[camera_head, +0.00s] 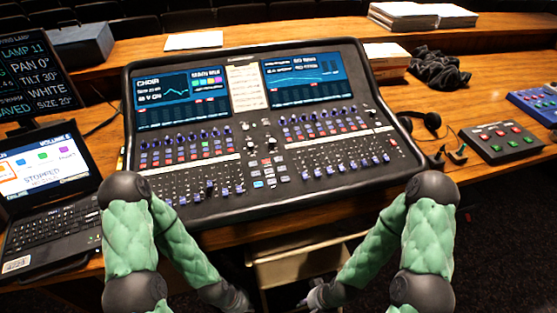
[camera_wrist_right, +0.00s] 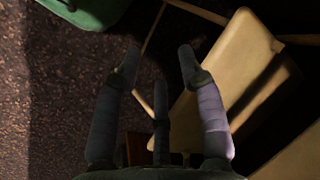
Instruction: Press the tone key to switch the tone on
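The mixing desk (camera_head: 260,215) stands on the wooden table, with two lit screens and many faders, knobs and small keys. I cannot make out which key is the tone key; the labels are too small. My left gripper (camera_head: 238,300) is low in the head view, in front of and below the desk's near edge, and touches no key. Its fingers are too small and dark to judge. My right gripper (camera_head: 316,299) is beside it, also below the desk's near edge. In the right wrist view its fingers (camera_wrist_right: 160,56) are spread apart with nothing between them.
A laptop (camera_head: 50,185) and a dark display (camera_head: 36,75) stand left of the desk. Headphones (camera_head: 432,121), a grey button box (camera_head: 502,142) and a blue box (camera_head: 537,104) are on the right. A pale chair (camera_wrist_right: 230,65) is beneath my right gripper.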

